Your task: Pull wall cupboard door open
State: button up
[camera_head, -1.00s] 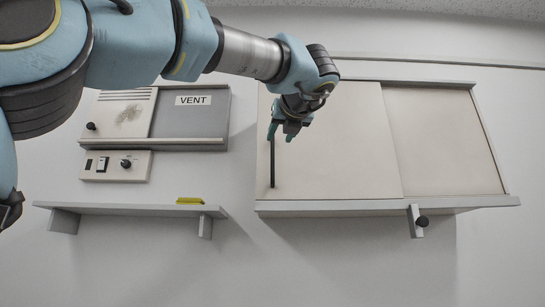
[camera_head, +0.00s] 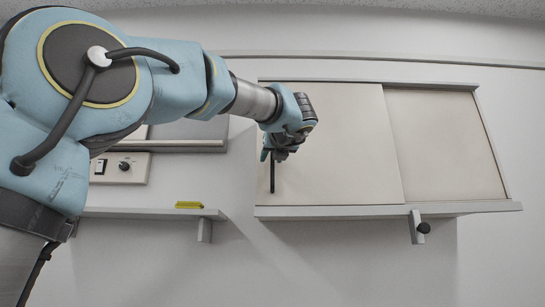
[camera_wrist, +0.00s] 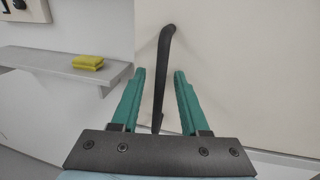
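The wall cupboard (camera_head: 440,140) hangs at the right in the head view. Its left door (camera_head: 345,145) is a pale panel overlapping the right one, with a dark vertical bar handle (camera_head: 272,176) near its left edge. My gripper (camera_head: 272,155) is at the upper part of the handle. In the wrist view the black handle (camera_wrist: 160,85) runs between the two green fingers of my gripper (camera_wrist: 158,75), with a gap on either side. The fingers are open around it. Part of the handle is hidden behind the gripper in the head view.
A dark knob on a small block (camera_head: 420,227) sits below the cupboard's bottom ledge. A shelf (camera_head: 150,212) at the left carries a yellow sponge (camera_head: 189,205), also in the wrist view (camera_wrist: 88,62). A switch panel (camera_head: 122,168) is above it.

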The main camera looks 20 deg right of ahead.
grip_shut()
dwell(1.3)
